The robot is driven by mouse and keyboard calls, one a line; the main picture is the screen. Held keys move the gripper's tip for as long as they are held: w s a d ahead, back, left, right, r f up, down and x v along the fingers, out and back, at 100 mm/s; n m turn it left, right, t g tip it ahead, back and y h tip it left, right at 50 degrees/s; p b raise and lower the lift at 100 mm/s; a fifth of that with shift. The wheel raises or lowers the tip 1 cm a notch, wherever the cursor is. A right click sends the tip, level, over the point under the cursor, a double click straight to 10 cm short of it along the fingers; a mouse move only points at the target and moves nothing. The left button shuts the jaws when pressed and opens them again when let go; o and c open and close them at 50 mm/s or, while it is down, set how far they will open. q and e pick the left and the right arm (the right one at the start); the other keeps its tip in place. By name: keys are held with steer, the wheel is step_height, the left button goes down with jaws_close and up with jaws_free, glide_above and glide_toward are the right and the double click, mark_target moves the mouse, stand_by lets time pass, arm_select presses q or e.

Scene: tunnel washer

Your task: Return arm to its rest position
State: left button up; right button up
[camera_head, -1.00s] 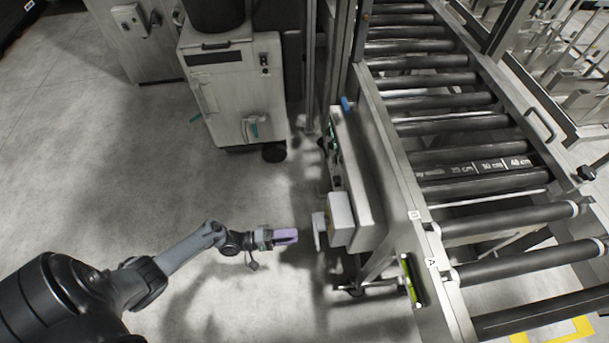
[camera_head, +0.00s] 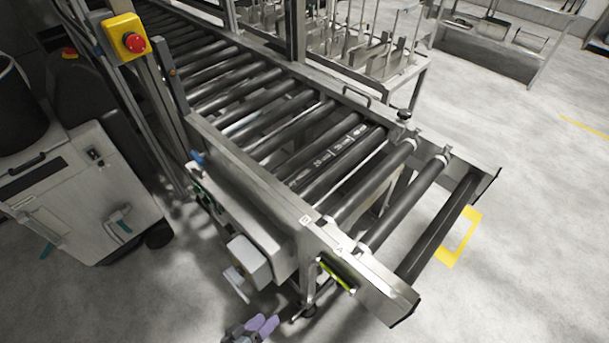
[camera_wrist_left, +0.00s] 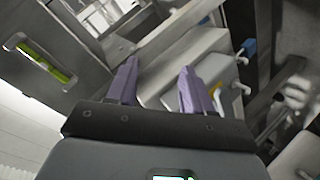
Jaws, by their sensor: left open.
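My left gripper (camera_head: 262,326) is at the bottom edge of the head view, below the end of the roller conveyor, and most of its arm is out of the picture. In the left wrist view its two purple fingers (camera_wrist_left: 158,92) stand apart with nothing between them. Beyond them is the side of the conveyor frame with a light grey box (camera_wrist_left: 205,75). The same box (camera_head: 248,262) shows in the head view just above the gripper, apart from it. My right gripper is in neither view.
The roller conveyor (camera_head: 290,215) runs across the middle, with a green level (camera_head: 337,275) on its side. A red emergency stop button (camera_head: 134,43) sits on a yellow box at upper left. A grey cabinet (camera_head: 75,190) stands at left. The floor at right (camera_head: 545,200) is clear.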

arm_select(q)
steer(key=s+a+r+m+g+y, duration=0.1)
steer(key=a+r+y, duration=0.2)
steer(key=r, duration=0.2)
steer(key=a+r+m+g+y, duration=0.1)
steer(key=a+r+y, duration=0.15)
steer(key=r, duration=0.25)
steer(key=s+a+m+g+y, duration=0.2)
steer(key=s+a+g, duration=0.25)
steer(key=s, duration=0.25)
step_height(320, 180, up, 36)
steer(key=d+p, duration=0.1)
steer(key=p, duration=3.4)
step_height(320, 180, down, 75)
steer(key=b, duration=7.5)
steer(key=shift+f, duration=0.15)
steer(key=shift+h, duration=0.25)
steer(key=shift+c, duration=0.5)
